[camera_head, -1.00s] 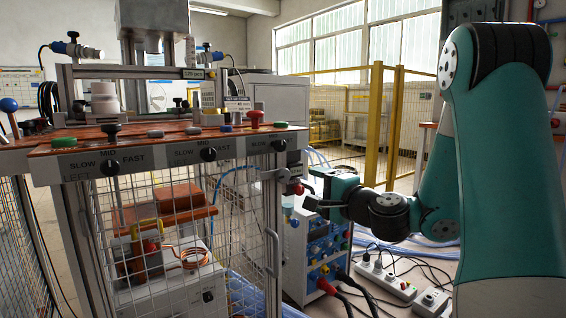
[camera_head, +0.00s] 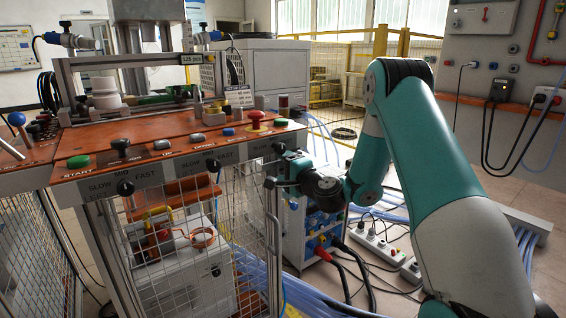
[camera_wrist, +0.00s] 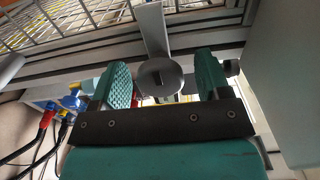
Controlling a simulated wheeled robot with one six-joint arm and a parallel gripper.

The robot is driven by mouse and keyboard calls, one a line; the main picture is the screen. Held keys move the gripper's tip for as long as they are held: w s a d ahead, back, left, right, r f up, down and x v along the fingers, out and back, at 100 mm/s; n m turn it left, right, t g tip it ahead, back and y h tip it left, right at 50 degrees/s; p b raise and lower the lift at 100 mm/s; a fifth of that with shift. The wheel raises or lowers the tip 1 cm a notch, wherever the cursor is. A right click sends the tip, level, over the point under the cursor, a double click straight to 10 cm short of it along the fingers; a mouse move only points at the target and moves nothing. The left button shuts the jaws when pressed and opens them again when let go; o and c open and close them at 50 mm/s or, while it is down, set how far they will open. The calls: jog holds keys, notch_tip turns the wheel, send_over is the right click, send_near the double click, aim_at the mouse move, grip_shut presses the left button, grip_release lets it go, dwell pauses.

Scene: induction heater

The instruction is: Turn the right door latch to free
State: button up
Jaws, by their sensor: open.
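The right door latch (camera_wrist: 160,76) shows in the wrist view as a grey round hub with a flat bar running up from it. My gripper (camera_wrist: 164,80) is open, with one teal finger on each side of the hub. A gap shows at the left finger; whether the right finger touches cannot be told. In the head view my gripper (camera_head: 280,182) is at the right front post of the mesh cabinet, below the panel corner. It largely hides the latch there. The mesh door (camera_head: 240,225) appears closed.
The control panel (camera_head: 165,158) with knobs and buttons juts out just above and left of my gripper. A blue-fronted power unit (camera_head: 318,222) stands close behind it. Power strips (camera_head: 380,248) and cables lie on the floor to the right.

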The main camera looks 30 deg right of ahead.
jog(key=shift+c, duration=0.2)
jog(key=c, duration=0.9)
jog(key=shift+f+n+b, duration=0.1)
jog(key=shift+n+b, duration=0.2)
jog(key=shift+b, duration=0.15)
jog(key=n+b, duration=0.3)
jog(key=b, duration=0.1)
jog(key=shift+f+n, duration=0.15)
jog(key=shift+n, duration=0.15)
jog(key=n+b, duration=0.5)
jog(key=shift+b, duration=0.35)
jog(key=n+b, duration=0.5)
jog(key=b, duration=0.1)
jog(key=shift+n, duration=0.3)
jog(key=n+b, duration=0.3)
jog(key=shift+r, duration=0.2)
